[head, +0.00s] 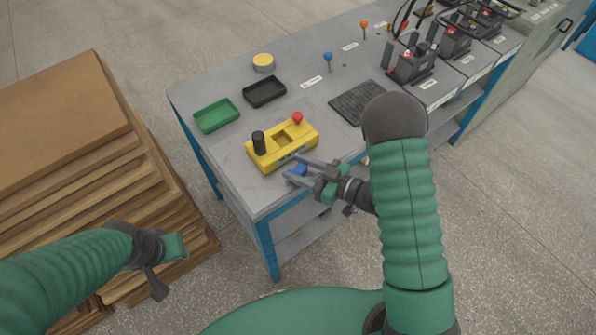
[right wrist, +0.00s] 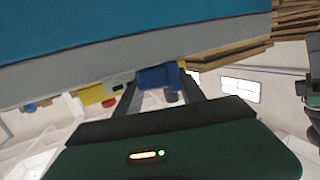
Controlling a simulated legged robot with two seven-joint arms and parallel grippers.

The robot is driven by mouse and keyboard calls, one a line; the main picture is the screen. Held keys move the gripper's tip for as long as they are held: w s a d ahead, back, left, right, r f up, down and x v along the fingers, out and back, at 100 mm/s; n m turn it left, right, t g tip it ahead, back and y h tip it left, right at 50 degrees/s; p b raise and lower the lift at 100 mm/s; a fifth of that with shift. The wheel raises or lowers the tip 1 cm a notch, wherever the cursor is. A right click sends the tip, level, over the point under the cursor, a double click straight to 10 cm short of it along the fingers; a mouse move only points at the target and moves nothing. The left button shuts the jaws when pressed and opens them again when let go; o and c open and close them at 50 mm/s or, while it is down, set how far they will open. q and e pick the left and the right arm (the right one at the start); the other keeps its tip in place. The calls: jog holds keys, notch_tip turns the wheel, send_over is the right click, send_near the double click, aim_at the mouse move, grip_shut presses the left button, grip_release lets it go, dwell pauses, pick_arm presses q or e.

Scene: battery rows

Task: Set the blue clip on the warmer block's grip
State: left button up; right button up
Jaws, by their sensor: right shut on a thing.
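My right gripper (head: 296,169) is shut on a small blue piece, the blue clip (head: 298,171), at the table's front edge. The clip also shows between the two fingers in the right wrist view (right wrist: 158,77). It is close beside the front of a yellow box (head: 265,157) with a black knob and a red knob; I cannot tell if they touch. Dark grey blocks with black grips stand at the back right, the nearest one (head: 412,66) with a cable. Which is warmer does not show. My left gripper (head: 160,270) is low at left, away from the table; its jaws are unclear.
A green tray (head: 216,115), a black tray (head: 264,92) and a yellow round tin (head: 263,62) lie on the table. A blue-headed pin (head: 328,60) and an orange-headed pin (head: 364,27) stand behind a dark ribbed mat (head: 358,102). Stacked brown boards (head: 70,130) stand left.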

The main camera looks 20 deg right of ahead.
jog(key=c, duration=0.4)
jog(key=shift+r, duration=0.6)
grip_shut()
notch_tip(320, 180, up, 2)
jog(key=shift+r+p, duration=0.1)
jog(key=shift+p, duration=0.35)
jog(key=s+a+r+p, duration=0.1)
jog(key=s+a+p, duration=0.1)
jog(key=s+p, duration=0.45)
jog(key=s+a+r+p, duration=0.15)
jog(key=s+p, duration=0.25)
jog(key=s, duration=0.5)
jog(key=m+t+h, duration=0.2)
jog(key=m+h, duration=0.1)
send_near(298, 169)
notch_tip(298, 169, up, 5)
jog(key=w+d, duration=0.1)
jog(key=shift+w+f, duration=0.1)
jog(key=shift+f, duration=0.05)
jog(key=shift+a, duration=0.1)
